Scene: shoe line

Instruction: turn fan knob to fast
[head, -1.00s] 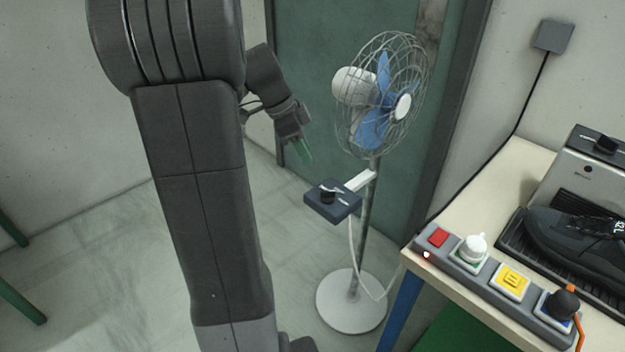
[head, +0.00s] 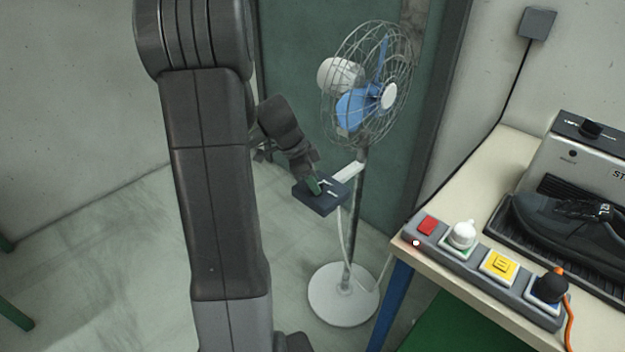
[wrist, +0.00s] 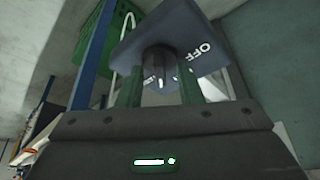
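The dark blue control box (head: 318,203) sits on a white bracket on the post of the standing fan (head: 366,85). In the wrist view the box (wrist: 135,45) fills the upper middle, with "OFF" printed at its right. The dark round knob (wrist: 158,60) is on its face, with a white mark toward my gripper. Other labels are partly hidden. My gripper (head: 315,185) is at the box. In the wrist view its green fingers (wrist: 159,92) are apart, on either side of the knob, with visible gaps. In the head view the gripper hides the knob.
A table (head: 500,150) at right bears a grey power strip (head: 480,268) with plugs, and a black shoe (head: 560,225) on a machine. A white cable hangs below the control box. The fan's round base (head: 342,297) stands on open floor.

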